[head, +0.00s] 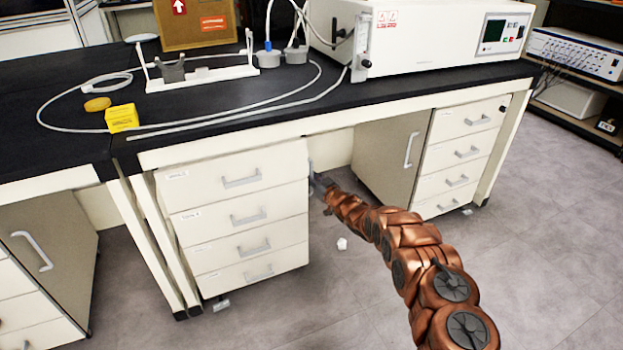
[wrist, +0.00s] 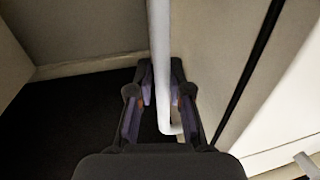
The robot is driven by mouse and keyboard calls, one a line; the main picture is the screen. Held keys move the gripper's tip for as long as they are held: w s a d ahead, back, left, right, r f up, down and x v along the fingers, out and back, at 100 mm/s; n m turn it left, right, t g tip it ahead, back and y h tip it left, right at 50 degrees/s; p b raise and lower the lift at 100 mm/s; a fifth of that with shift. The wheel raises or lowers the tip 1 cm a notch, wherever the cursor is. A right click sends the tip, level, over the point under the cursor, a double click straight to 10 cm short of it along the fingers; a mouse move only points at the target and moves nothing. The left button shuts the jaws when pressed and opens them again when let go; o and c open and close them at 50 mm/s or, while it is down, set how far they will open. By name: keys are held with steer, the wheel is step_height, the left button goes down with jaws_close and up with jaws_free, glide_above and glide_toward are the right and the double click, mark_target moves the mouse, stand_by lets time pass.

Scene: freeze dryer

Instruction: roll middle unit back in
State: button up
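The middle unit (head: 232,208) is a cream cabinet with several drawers and grey bar handles, under the black bench. Its front stands at the bench's front edge, close beside the left bench legs, with a foot or castor showing below. My gripper (head: 317,184) is at the unit's right side, low under the bench; the unit's edge partly hides it. In the wrist view, a pale vertical bar handle (wrist: 159,50) runs between the fingers of my gripper (wrist: 160,85). The fingertips close in on both sides of it. The handle's lower end bends right toward a beige panel (wrist: 220,50).
A right unit (head: 465,150) with a door and drawers stands beyond a gap. A left unit (head: 50,240) is at the lower left. A white instrument (head: 420,38), cables and a yellow box (head: 121,118) are on the bench. The grey floor (head: 540,210) at right is clear.

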steer(key=o, duration=0.3)
steer(key=shift+s+f, duration=0.1)
steer(key=shift+s, duration=0.1)
steer(key=shift+v, duration=5.85)
steer(key=shift+d, duration=0.1)
